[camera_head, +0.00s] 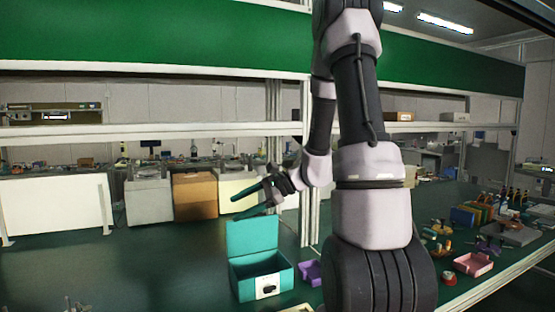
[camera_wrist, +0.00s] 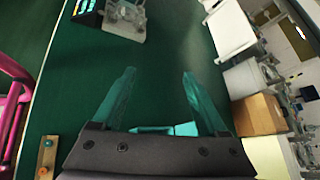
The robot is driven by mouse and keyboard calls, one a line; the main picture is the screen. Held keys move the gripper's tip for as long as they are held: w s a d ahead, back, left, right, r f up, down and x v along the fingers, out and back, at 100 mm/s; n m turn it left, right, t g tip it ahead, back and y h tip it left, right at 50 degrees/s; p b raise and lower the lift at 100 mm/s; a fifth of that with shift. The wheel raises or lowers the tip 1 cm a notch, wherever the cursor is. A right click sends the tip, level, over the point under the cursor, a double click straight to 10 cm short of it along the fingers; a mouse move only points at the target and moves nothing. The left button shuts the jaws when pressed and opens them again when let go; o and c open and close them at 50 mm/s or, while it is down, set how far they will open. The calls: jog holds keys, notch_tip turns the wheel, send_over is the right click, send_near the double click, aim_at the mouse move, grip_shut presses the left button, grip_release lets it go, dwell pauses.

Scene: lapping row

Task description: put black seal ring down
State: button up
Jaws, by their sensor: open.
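My gripper (camera_head: 237,205) is above and behind the open lid of a teal box (camera_head: 257,283), with its teal fingers pointing left. In the wrist view my gripper (camera_wrist: 159,76) has its two fingers spread wide apart, with green bench surface between the tips. No ring shows between the fingers. I cannot make out a black seal ring in either view. A teal edge shows between the finger bases in the wrist view; it may be the box's lid. The inside of the box is mostly hidden.
The green bench is clear left of the box. A grey box (camera_head: 149,202) and a brown box (camera_head: 195,195) stand behind. A purple tray (camera_head: 311,273) is right of the teal box. A pink tray (camera_head: 473,264) and small parts lie further right.

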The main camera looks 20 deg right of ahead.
jog(key=s+d+r+n+t+h, duration=0.1)
jog(key=s+d+r+n+h, duration=0.2)
jog(key=s+r+n+h, duration=0.6)
jog(key=s+r+n, duration=0.3)
jog(key=s+r, duration=0.4)
jog(key=s, duration=0.2)
jog(key=shift+d+t, duration=0.15)
jog(key=shift+t, duration=0.25)
